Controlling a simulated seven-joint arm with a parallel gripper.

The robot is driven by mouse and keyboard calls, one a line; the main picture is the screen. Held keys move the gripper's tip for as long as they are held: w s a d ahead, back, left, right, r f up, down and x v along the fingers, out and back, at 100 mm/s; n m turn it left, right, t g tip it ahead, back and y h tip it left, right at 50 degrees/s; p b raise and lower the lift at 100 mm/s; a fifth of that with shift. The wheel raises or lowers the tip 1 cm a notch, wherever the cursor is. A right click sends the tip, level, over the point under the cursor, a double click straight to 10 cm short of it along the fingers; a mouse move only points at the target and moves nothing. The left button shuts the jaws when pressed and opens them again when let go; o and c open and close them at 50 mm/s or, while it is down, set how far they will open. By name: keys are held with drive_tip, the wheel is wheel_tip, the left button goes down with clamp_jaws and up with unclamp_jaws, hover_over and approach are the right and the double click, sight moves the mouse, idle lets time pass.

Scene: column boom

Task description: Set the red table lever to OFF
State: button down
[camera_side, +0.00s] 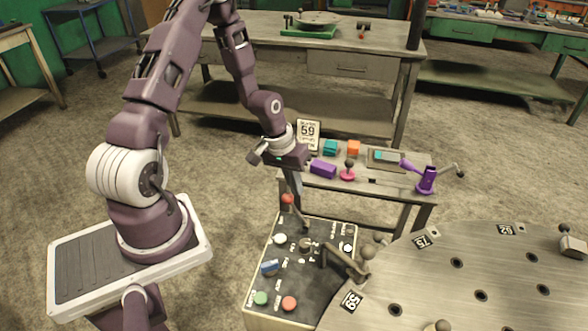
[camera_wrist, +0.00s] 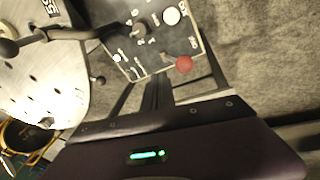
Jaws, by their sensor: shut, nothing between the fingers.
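A red ball knob (camera_side: 287,199) stands at the far left corner of the dark control panel (camera_side: 322,262); it also shows in the wrist view (camera_wrist: 184,64). I take it as the red lever's handle; its shaft and pivot are hard to make out. My gripper (camera_side: 304,218) points down over the panel's far edge, just right of the knob in the side view. In the wrist view its dark fingers (camera_wrist: 158,76) are together and empty, left of the knob with a small gap. White lettering lies near the knob, too small to read surely.
The panel also carries a white knob (camera_side: 280,239), a blue switch (camera_side: 270,267), green (camera_side: 261,298) and red (camera_side: 289,303) buttons and a dark lever arm (camera_side: 345,262). A round metal table (camera_side: 470,275) adjoins at right. A small bench (camera_side: 385,184) with several items stands behind.

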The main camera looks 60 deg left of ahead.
drive_tip(key=s+a+r, duration=0.3)
drive_tip(key=s+r, duration=0.1)
drive_tip(key=r, duration=0.4)
drive_tip(key=shift+s+a+r, duration=0.15)
drive_tip(key=s+d+r+m+y, duration=0.25)
drive_tip(key=d+r, duration=0.25)
drive_tip(key=r, duration=0.3)
drive_tip(key=s+d+r+m+y, duration=0.1)
drive_tip(key=s+d+r, duration=0.2)
drive_tip(key=d+r, duration=0.3)
drive_tip(key=s+d+r+m+t+h, duration=0.2)
drive_tip(key=s+d+r+t, duration=0.1)
drive_tip(key=s+d+r, duration=0.2)
drive_tip(key=s+r, duration=0.2)
drive_tip(key=s, duration=0.1)
drive_tip(key=shift+s+d, duration=0.25)
drive_tip(key=shift+s, duration=0.15)
